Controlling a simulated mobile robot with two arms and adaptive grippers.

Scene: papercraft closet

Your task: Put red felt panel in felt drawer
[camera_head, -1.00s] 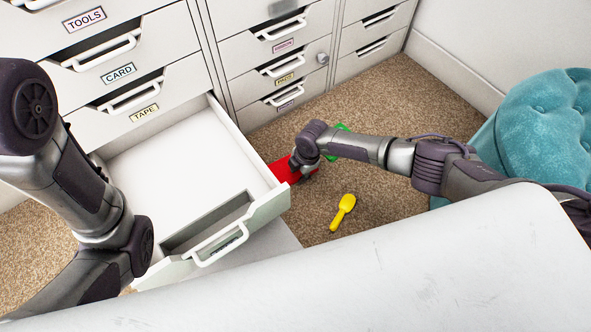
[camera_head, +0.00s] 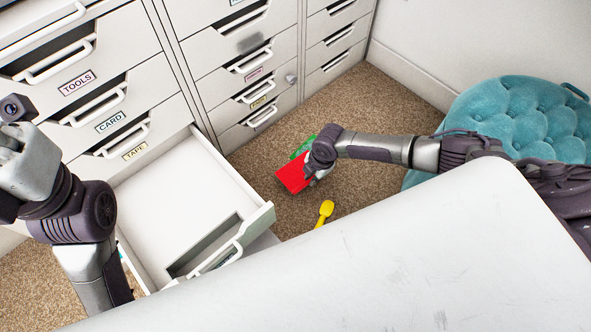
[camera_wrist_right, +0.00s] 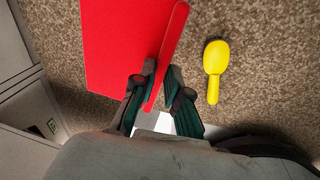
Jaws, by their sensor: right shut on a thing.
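The red felt panel (camera_head: 293,178) is a flat red sheet held at the right arm's end, to the right of the open drawer. It also shows in the right wrist view (camera_wrist_right: 115,45), with its edge between the fingers. My right gripper (camera_head: 313,177) is shut on that edge; its dark fingers show in the wrist view (camera_wrist_right: 160,84). An open, empty white drawer (camera_head: 180,200) sits below the TAPE drawer; its own label is not readable. My left arm is at the far left, with its fingers not visible.
A yellow scoop-like item (camera_head: 325,212) and a green item (camera_head: 304,146) lie on the brown carpet. A teal tufted stool (camera_head: 510,120) stands at right. Closed drawer cabinets line the back. A large white surface (camera_head: 380,255) covers the front.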

